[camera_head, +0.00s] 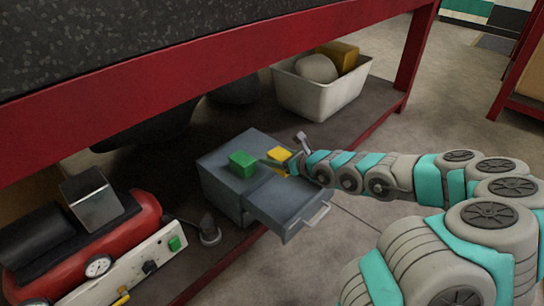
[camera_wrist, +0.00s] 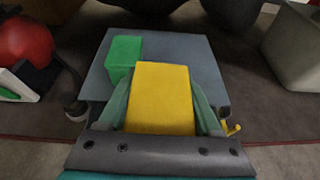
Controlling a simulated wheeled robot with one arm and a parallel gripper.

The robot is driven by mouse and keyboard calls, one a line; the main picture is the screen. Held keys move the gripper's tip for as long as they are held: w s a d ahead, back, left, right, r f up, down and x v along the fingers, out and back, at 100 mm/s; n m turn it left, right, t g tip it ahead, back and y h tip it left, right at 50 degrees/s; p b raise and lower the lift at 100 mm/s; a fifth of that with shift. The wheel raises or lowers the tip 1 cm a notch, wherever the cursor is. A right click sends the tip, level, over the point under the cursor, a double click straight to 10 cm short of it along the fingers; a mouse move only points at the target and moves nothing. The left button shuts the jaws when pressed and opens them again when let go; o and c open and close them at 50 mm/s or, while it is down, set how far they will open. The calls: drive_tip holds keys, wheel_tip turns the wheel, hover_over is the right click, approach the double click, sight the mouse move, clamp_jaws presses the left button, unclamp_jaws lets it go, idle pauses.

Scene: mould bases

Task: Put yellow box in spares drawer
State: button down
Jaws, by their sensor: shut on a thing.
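The yellow box (camera_head: 279,154) is at the top of the grey drawer unit (camera_head: 222,192) in the head view. In the wrist view the yellow box (camera_wrist: 160,98) fills the middle, between the two fingers. My gripper (camera_head: 280,163) is shut on it. Whether the box touches the unit's top cannot be told. The drawer (camera_head: 286,205) at the front of the unit is pulled open, with a pale handle (camera_head: 318,213). The part of its inside that shows looks empty. My gripper also shows in the wrist view (camera_wrist: 160,106), where it hides the drawer.
A green box (camera_head: 242,164) stands on the unit, left of the yellow one. A white bin (camera_head: 318,88) stands behind on the shelf. A red compressor (camera_head: 140,222) is at the left. The red bench beam (camera_head: 200,65) passes above.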

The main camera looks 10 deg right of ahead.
sight(277, 172)
drive_tip(key=shift+s+f+b, duration=0.15)
drive_tip(key=shift+s+b, duration=0.65)
drive_tip(key=shift+s, duration=0.3)
drive_tip(key=shift+s+r+b, duration=0.35)
drive_tip(key=shift+s+b, duration=0.1)
drive_tip(key=shift+s, duration=0.35)
drive_tip(key=shift+w+p, duration=0.25)
drive_tip(key=shift+p, duration=0.15)
drive_tip(key=w+p, duration=0.2)
drive_tip(key=w, duration=0.3)
drive_tip(key=w+f+p, duration=0.1)
drive_tip(key=w+p, duration=0.1)
drive_tip(key=w, duration=0.3)
drive_tip(key=w+p, duration=0.3)
drive_tip(key=w, duration=0.2)
drive_tip(key=shift+a+f, duration=0.1)
drive_tip(key=shift+f, duration=0.25)
drive_tip(key=shift+w+f, duration=0.25)
drive_tip(key=shift+f, duration=1.2)
drive_tip(key=shift+f, duration=0.1)
